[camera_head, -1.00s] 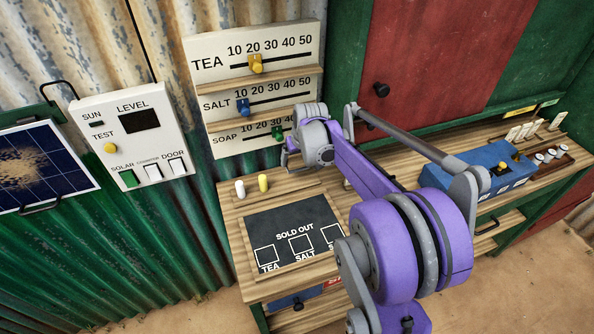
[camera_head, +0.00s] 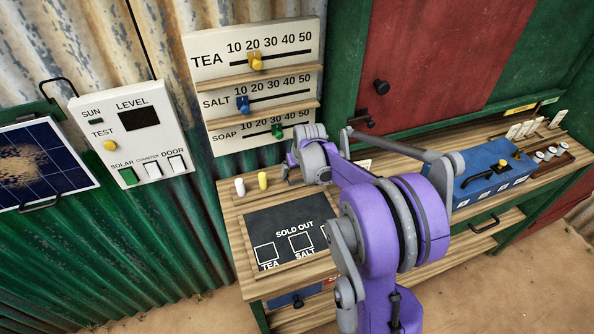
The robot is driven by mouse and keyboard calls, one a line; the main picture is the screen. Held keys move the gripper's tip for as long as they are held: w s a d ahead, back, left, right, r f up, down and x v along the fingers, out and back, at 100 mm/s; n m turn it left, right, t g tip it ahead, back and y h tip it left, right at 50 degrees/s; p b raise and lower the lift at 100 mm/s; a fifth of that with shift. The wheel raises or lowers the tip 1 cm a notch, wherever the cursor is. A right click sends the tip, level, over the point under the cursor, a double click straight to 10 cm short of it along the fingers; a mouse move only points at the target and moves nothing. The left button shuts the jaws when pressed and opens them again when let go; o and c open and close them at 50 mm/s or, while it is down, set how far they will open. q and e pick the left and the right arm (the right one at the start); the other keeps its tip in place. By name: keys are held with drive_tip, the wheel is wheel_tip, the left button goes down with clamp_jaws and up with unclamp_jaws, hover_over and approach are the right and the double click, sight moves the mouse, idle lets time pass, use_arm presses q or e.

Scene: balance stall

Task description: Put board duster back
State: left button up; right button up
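My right arm reaches in from the bottom right over the counter. Its grey wrist and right gripper (camera_head: 294,160) are above the back of the counter, just behind the chalkboard and right of the chalk sticks. The fingers are small and mostly hidden by the wrist, so I cannot tell whether they are open or shut. I cannot make out a board duster; my arm hides part of the counter. The black SOLD OUT chalkboard (camera_head: 272,224) lies on the counter, its right part covered by my arm. My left gripper is not in view.
A white chalk (camera_head: 240,187) and a yellow chalk (camera_head: 263,181) stand behind the board. A price panel (camera_head: 229,80) with sliders hangs behind. A blue box (camera_head: 487,176) stands on the right of the counter. A switch panel (camera_head: 159,140) and solar panel (camera_head: 62,150) are at left.

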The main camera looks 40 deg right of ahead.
drive_tip(key=shift+o, duration=0.2)
drive_tip(key=shift+r, duration=0.3)
drive_tip(key=v, duration=1.2)
drive_tip(key=s+a+f+n, duration=0.1)
drive_tip(key=s+a+f, duration=0.1)
drive_tip(key=s+a, duration=0.4)
drive_tip(key=s+a+f+n+y, duration=0.1)
drive_tip(key=s+a+f, duration=0.2)
drive_tip(key=s+a, duration=0.4)
drive_tip(key=s+a+f+n+t+p, duration=0.1)
drive_tip(key=s+a+f, duration=0.1)
drive_tip(key=s+a, duration=0.4)
drive_tip(key=shift+s+a+f+n, duration=0.1)
drive_tip(key=shift+s+a+n, duration=0.05)
drive_tip(key=shift+a, duration=0.65)
drive_tip(key=shift+s+a+f+n, duration=0.1)
drive_tip(key=shift+a+n, duration=0.05)
drive_tip(key=shift+a, duration=0.65)
drive_tip(key=shift+r, duration=0.1)
